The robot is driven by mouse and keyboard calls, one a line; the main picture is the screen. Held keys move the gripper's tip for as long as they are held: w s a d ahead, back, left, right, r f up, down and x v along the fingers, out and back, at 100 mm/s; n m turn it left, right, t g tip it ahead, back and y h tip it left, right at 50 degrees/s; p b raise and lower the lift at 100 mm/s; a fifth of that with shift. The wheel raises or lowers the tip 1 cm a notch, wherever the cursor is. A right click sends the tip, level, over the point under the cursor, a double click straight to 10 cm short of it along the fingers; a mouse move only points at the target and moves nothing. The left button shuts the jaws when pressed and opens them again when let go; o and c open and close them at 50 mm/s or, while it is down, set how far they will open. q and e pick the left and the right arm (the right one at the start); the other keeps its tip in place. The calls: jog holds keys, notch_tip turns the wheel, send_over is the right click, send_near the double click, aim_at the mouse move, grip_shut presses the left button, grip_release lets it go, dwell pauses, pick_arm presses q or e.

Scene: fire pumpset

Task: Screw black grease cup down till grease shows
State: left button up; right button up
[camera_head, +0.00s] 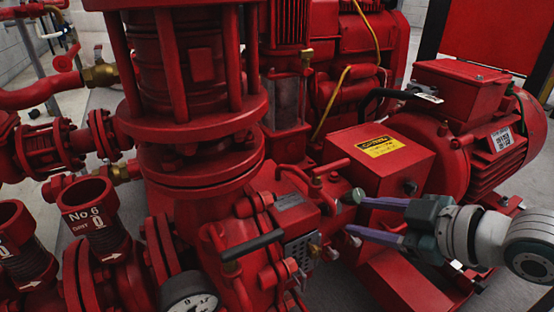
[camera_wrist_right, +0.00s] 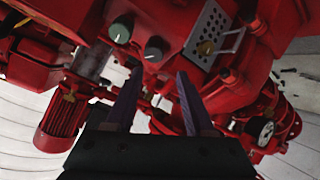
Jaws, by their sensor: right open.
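In the right wrist view, two round-capped cups stand side by side on the red pump housing. The dark, black-looking grease cup (camera_wrist_right: 155,48) is nearer the perforated plate; the other cup (camera_wrist_right: 121,31) is grey-green. In the head view a grey-green cap (camera_head: 357,195) shows by the upper fingertip; I cannot make out the black cup for certain there. My right gripper (camera_head: 352,217) is open and empty, its fingers pointing left at the housing. In the wrist view the black cup lies beyond the gap between the fingers (camera_wrist_right: 158,80), apart from them. I cannot see any grease. My left gripper is not in view.
A perforated plate (camera_wrist_right: 212,30) is close to the cups. A red box with a yellow label (camera_head: 384,146) and the red motor (camera_head: 478,125) stand behind my right gripper. A pressure gauge (camera_head: 190,297) and pipe stubs (camera_head: 95,215) are at the left.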

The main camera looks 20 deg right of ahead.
aim_at(338, 212)
jog(key=s+d+f+m+t+b, duration=0.25)
jog(key=f+m+t+b, duration=0.3)
jog(key=b, duration=0.45)
jog(key=shift+n, duration=0.45)
jog(key=w+a+b, duration=0.1)
jog(key=w, duration=0.1)
jog(key=w+b, duration=0.1)
jog(key=w, duration=0.2)
jog(key=w+a+b, duration=0.1)
jog(key=w+b, duration=0.1)
jog(key=shift+w+a+r, duration=0.3)
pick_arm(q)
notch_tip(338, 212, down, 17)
pick_arm(e)
jog(key=shift+w+a+r, duration=0.1)
jog(key=shift+w+r, duration=0.05)
jog(key=shift+w, duration=0.3)
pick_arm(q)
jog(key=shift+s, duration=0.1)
pick_arm(e)
grip_shut()
